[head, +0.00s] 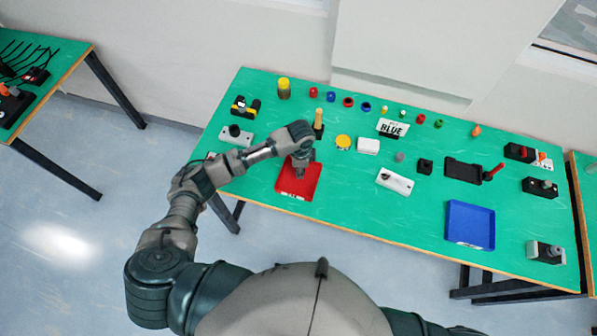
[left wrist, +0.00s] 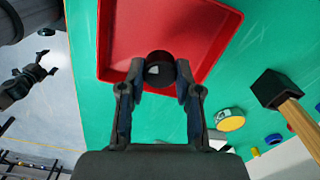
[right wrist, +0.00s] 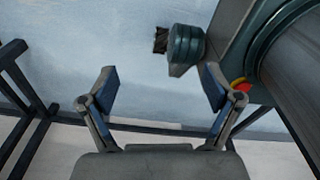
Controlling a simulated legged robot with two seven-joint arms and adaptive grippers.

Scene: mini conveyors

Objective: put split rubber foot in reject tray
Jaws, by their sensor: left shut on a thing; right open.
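The reject tray is the red tray (head: 298,186) at the left front of the green table. It fills the upper middle of the left wrist view (left wrist: 115,50). My left gripper (head: 300,170) is above the tray's back part. In the left wrist view its fingers (left wrist: 160,80) are shut on a small dark round piece (left wrist: 160,64), which looks like the rubber foot. A split in it cannot be made out. The tray floor in view is otherwise bare. My right gripper (right wrist: 160,85) is open and empty, away from the table over the floor.
A black-headed mallet with a wooden handle (head: 319,120) stands behind the tray, with a yellow disc (head: 343,142) and a white box (head: 368,146) to its right. A blue tray (head: 470,222) lies at the right front. The green table (head: 400,225) is clear between the trays.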

